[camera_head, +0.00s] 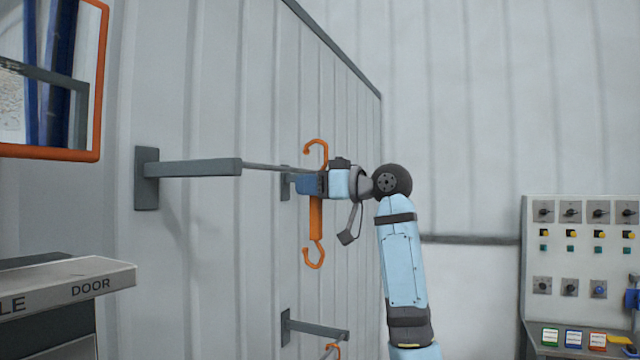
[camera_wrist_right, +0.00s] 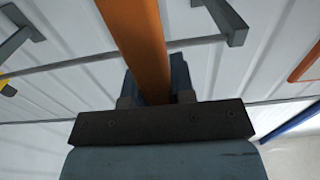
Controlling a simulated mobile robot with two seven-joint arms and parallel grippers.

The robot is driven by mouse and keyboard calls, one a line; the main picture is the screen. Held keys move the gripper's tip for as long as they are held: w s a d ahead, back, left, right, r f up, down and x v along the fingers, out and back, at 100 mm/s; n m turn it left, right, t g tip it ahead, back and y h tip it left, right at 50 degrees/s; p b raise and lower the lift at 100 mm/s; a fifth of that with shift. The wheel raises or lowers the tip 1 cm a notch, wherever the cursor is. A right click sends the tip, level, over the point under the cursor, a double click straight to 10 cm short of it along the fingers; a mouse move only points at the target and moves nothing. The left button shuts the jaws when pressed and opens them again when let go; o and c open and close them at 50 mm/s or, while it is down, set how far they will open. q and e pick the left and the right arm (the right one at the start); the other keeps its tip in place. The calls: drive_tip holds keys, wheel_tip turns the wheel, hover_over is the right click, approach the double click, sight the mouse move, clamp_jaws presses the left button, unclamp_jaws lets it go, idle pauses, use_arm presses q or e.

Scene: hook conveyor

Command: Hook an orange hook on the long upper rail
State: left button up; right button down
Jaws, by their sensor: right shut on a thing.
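An orange hook (camera_head: 315,220) hangs upright in my right gripper (camera_head: 302,184), which is shut on its middle shaft. Its upper curl rises above the gripper and its lower curl is below. The long upper rail (camera_head: 272,168) is a thin grey bar running from a thick bracket arm (camera_head: 200,168) on the wall. In the head view the hook's upper curl is level with or just above the rail's right end; I cannot tell whether they touch. The hook's shaft also fills the middle of the right wrist view (camera_wrist_right: 138,40). My left gripper is not in view.
A control panel (camera_head: 580,220) stands at right.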

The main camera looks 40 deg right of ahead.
drive_tip(key=w+a+f, duration=0.1)
drive_tip(key=w+a, duration=0.1)
drive_tip(key=w, duration=0.3)
drive_tip(key=w+a+f+p, duration=0.1)
drive_tip(key=w+a+f, duration=0.1)
drive_tip(key=w, duration=0.4)
drive_tip(key=shift+a+f, duration=0.25)
drive_tip(key=shift+a, duration=0.05)
idle(0.8)
